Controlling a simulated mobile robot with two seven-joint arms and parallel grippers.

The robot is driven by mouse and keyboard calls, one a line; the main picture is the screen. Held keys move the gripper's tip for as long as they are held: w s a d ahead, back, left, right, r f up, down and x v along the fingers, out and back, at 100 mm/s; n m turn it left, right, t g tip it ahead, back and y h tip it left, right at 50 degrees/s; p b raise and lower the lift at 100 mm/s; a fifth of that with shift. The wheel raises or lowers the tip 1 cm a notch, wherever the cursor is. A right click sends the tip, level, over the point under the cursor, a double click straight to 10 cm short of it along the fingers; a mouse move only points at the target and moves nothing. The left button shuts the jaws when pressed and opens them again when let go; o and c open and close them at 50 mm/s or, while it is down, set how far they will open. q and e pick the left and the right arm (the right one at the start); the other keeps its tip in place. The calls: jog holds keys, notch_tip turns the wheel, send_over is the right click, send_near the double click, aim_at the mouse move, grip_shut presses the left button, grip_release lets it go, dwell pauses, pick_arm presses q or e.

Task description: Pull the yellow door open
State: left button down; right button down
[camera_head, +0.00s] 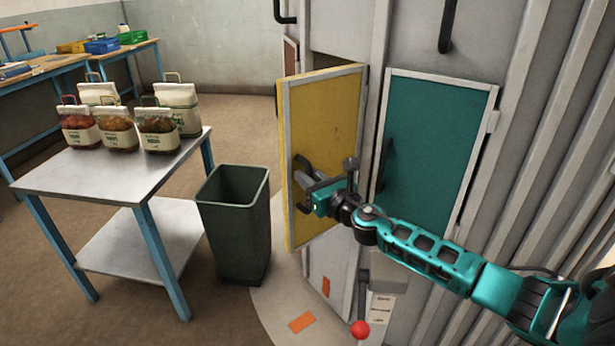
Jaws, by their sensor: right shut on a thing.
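The yellow door (335,112) has a grey frame and stands partly open, with a dark gap showing above it. Its dark handle (303,165) is on the door's left part. My right arm comes in from the lower right, and my right gripper (305,190) is shut on the handle at the door's face. The gripper hides part of the handle. My left gripper is not in view.
A closed teal door (432,135) is right of the yellow door. A dark green bin (235,225) stands left of it, near a metal table (120,185) bearing several sacks (118,130). A red ball-shaped knob (360,330) is below.

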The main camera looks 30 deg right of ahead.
jog(key=shift+r, duration=0.1)
jog(key=c, duration=1.1)
grip_release()
jog(key=shift+c, duration=0.2)
jog(key=s+b, duration=0.1)
jog(key=s, duration=1.1)
jog(key=shift+s+d, duration=0.4)
jog(key=s+a+f+m+g, duration=0.2)
jog(key=s+a+f+m, duration=0.3)
jog(key=m, duration=0.6)
jog(key=s+a+f+m+g, duration=0.2)
jog(key=s+a+f+m, duration=0.3)
jog(key=f+m, duration=0.5)
jog(key=s+a+f+m+g+y, duration=0.1)
jog(key=s+a+f+m+g, duration=0.2)
jog(key=m, duration=1)
jog(key=s+a+f, duration=0.2)
jog(key=a+f, duration=0.2)
jog(key=a, duration=0.1)
jog(key=shift+s+f, duration=0.15)
jog(key=shift+s, duration=0.05)
